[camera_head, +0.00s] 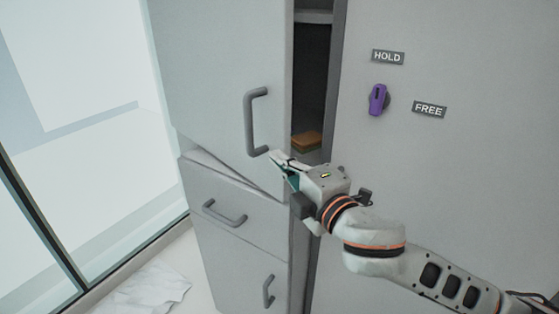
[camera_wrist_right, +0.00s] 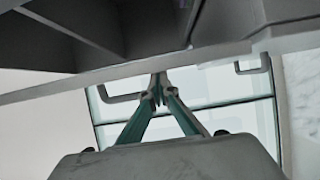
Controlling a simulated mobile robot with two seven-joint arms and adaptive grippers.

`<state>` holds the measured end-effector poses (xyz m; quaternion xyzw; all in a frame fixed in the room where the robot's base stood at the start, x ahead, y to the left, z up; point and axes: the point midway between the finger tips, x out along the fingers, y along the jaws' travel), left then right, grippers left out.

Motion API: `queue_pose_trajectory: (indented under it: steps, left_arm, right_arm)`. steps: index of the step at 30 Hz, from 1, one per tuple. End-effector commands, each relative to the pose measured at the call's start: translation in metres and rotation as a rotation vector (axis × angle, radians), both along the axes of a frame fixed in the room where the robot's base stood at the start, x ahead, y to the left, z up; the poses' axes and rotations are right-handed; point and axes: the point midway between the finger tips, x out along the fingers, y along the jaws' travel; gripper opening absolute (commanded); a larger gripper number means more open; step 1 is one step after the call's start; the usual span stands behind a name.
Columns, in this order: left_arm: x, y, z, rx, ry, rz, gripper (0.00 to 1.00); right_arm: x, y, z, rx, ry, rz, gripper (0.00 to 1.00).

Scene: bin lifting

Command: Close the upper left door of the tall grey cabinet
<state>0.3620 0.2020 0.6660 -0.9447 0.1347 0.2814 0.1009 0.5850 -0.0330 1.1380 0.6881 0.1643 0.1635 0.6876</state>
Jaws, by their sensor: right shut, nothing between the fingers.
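The tall grey cabinet (camera_head: 455,60) fills much of the head view. Its upper left door (camera_head: 210,70) stands ajar, with a dark gap along its right edge and its lower edge angled out over the drawer front. The door carries a grey bar handle (camera_head: 251,125). My right gripper (camera_head: 277,160) is shut and empty, with its fingertips by the door's lower right part, just below and right of the handle; I cannot tell whether they touch the door. In the wrist view the fingertips (camera_wrist_right: 161,92) meet beneath a grey panel edge. My left gripper is not in view.
A brown-orange object (camera_head: 306,141) lies inside the cabinet. Below the door are a drawer (camera_head: 245,225) and a lower door (camera_head: 235,270), both with handles. A purple knob (camera_head: 377,99) sits between HOLD and FREE labels. Glass panels stand at left; crumpled white material (camera_head: 150,290) lies on the floor.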

Motion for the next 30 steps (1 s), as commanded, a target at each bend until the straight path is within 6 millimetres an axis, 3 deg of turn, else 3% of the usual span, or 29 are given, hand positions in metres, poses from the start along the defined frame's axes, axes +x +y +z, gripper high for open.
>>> queue_pose_trajectory:
  steps: [6,12,30]
  left_arm:
    - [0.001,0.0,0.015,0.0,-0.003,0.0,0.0]
    - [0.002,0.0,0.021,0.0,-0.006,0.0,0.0]
    - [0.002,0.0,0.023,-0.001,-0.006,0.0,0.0]
  right_arm:
    - [0.033,-0.036,0.001,-0.006,0.001,-0.011,0.0]
    - [0.05,-0.057,0.001,-0.003,0.0,-0.006,0.0]
    - [0.053,-0.059,0.001,-0.001,0.0,-0.004,0.0]
